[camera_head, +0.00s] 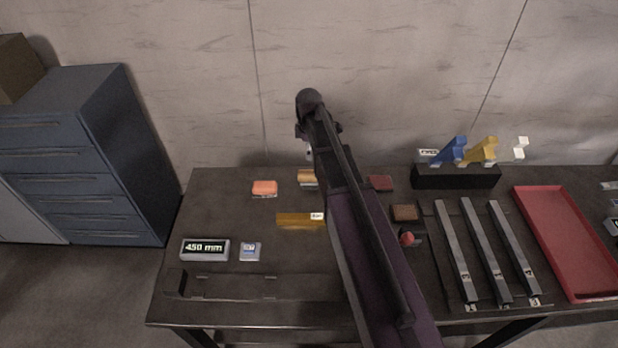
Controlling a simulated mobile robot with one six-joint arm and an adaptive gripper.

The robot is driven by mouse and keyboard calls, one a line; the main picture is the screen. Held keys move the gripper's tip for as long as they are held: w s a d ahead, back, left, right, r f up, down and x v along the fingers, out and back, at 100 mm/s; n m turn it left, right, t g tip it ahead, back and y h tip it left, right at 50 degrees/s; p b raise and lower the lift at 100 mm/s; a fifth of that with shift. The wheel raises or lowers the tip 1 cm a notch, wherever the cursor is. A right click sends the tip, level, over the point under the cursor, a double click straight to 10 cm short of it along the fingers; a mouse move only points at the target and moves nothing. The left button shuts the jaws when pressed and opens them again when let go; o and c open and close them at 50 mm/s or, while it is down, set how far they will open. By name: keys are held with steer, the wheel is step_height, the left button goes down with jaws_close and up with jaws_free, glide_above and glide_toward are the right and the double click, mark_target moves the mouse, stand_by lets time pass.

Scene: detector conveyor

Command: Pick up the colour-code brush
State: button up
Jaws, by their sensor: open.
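No object is clearly readable as the colour-code brush. Small block-like items that could be it are an orange block (264,187) with a paler lower edge at the table's back left, and a tan-and-brown striped block (306,178) just right of it, partly behind my arm. Blue (451,152), yellow (482,152) and white (514,149) angled pieces stand in a black holder (455,179) at the back right. My gripper (308,150) is mostly hidden behind my arm, above the back of the table near the striped block. It is open, and I see nothing held.
An amber bar (300,220), a "450 mm" display (205,249) and a small square device (250,251) lie on the left. A dark red block (380,183) and a brown block (404,212) lie right of my arm. Grey rails (487,250) and a red tray (568,240) fill the right.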

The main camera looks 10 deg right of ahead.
mark_target(309, 170)
steer(key=shift+f, duration=0.2)
step_height(309, 170, down, 8)
steer(key=b, duration=0.8)
steer(key=shift+f+b, duration=0.15)
steer(key=shift+b, duration=0.2)
steer(key=shift+f, duration=0.1)
stand_by(0.3)
steer(key=f+b, duration=0.3)
steer(key=shift+s+d+f+b, duration=0.1)
steer(key=shift+s+f+b, duration=0.1)
steer(key=shift+s+b, duration=0.15)
steer(key=shift+f+b, duration=0.75)
steer(key=shift+f, duration=0.05)
jaws_close()
